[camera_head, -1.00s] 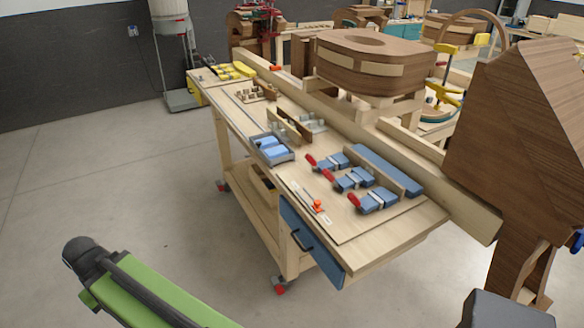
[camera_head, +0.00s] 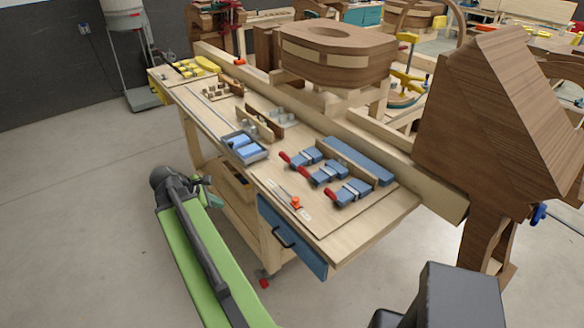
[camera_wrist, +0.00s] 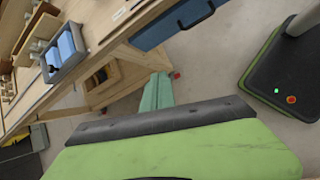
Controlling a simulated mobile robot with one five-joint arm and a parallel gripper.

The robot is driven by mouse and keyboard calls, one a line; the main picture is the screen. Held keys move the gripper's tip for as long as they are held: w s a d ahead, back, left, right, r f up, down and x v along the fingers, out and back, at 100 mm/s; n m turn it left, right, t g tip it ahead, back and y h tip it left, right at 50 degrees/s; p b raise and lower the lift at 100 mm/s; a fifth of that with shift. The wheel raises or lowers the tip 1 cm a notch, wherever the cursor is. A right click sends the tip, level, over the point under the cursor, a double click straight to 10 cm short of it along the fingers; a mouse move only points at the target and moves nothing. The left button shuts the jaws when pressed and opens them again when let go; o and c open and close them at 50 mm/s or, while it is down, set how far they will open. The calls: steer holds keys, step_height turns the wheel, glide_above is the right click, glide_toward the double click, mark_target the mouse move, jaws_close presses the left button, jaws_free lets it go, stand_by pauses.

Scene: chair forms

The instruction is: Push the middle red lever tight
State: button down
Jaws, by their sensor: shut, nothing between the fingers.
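Three blue toggle clamps with red levers stand in a row on the workbench in the head view. The middle red lever (camera_head: 303,170) sticks out to the left of the middle blue clamp (camera_head: 328,173). Whether it is tight cannot be told at this size. The other red levers are on the far side (camera_head: 285,158) and the near side (camera_head: 331,197). My gripper (camera_head: 207,193) is low beside the bench's left side, well apart from the levers. Its teal fingers also show in the wrist view (camera_wrist: 157,93), shut and empty. The levers are not in the wrist view.
The workbench (camera_head: 375,222) has a blue drawer (camera_head: 290,238) at its front. A blue-grey tray (camera_head: 245,147) and an orange-knobbed tool (camera_head: 295,202) lie left of the clamps. A large wooden form (camera_head: 495,120) stands at right. Open floor lies left.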

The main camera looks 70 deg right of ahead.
mark_target(306, 175)
steer(key=s+d+r+n+g+h+p, duration=0.1)
steer(key=s+d+r+n+g, duration=0.35)
steer(key=s+d, duration=0.8)
steer(key=shift+m+t, duration=0.55)
steer(key=shift+t, duration=0.2)
steer(key=b+x, duration=0.2)
steer(key=x, duration=0.1)
steer(key=b+x, duration=0.3)
steer(key=x, duration=0.1)
steer(key=b+x, duration=0.2)
steer(key=x, duration=0.1)
steer(key=shift+s+d+r+b, duration=0.1)
steer(key=shift+s+b, duration=0.2)
steer(key=shift+s, duration=0.05)
steer(key=shift+s+d+r+p, duration=0.4)
steer(key=shift+d+r+p, duration=0.2)
steer(key=shift+r+p, duration=0.25)
steer(key=shift+s+d+r+p, duration=0.35)
steer(key=shift+d+r+p, duration=0.2)
steer(key=shift+r+p, duration=0.25)
